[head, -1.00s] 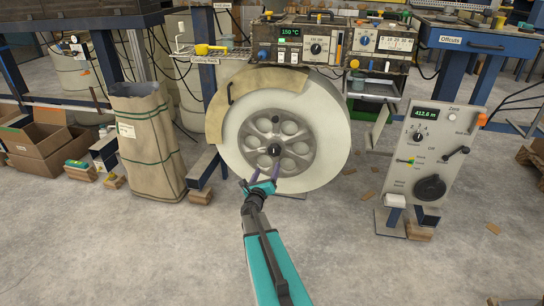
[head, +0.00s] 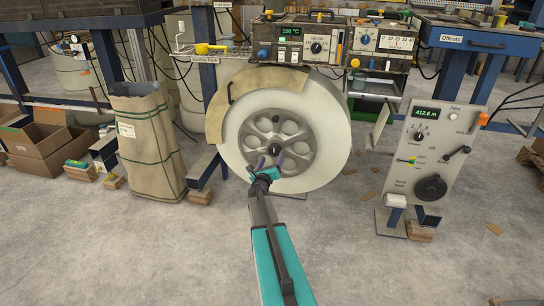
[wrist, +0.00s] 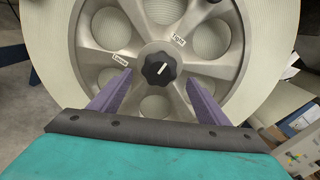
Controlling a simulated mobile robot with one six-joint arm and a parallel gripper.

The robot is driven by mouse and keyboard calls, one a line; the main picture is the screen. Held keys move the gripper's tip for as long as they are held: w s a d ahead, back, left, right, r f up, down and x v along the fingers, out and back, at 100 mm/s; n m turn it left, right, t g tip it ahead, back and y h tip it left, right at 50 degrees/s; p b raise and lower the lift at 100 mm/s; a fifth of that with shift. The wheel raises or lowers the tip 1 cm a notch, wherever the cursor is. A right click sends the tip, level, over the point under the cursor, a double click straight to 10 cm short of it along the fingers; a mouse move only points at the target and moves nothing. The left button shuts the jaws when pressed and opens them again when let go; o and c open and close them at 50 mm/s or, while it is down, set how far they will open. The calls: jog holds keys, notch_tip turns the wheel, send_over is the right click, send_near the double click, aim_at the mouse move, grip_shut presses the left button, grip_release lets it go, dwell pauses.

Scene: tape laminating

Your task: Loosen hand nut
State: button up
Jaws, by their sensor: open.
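The hand nut (wrist: 159,69) is a black lobed knob with a white mark, at the centre of the grey spoked hub. In the head view the nut (head: 275,149) shows small at the middle of the big white roll (head: 328,140). My gripper (wrist: 159,86) is open and empty. Its two purple fingers stand apart, one to the left and one to the right of the nut in the wrist view, with visible gaps. In the head view my gripper (head: 271,162) is just below the nut. A "Loose" label (wrist: 121,60) is left of the nut, a "Tight" label (wrist: 178,40) upper right.
A tan guard (head: 214,112) covers the roll's upper left edge. A grey control panel (head: 436,150) stands to the right, and a tall paper sack (head: 148,140) to the left. Instrument boxes (head: 300,45) sit above the roll.

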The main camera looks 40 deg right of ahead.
aim_at(274, 152)
jog(key=shift+x, duration=2.3)
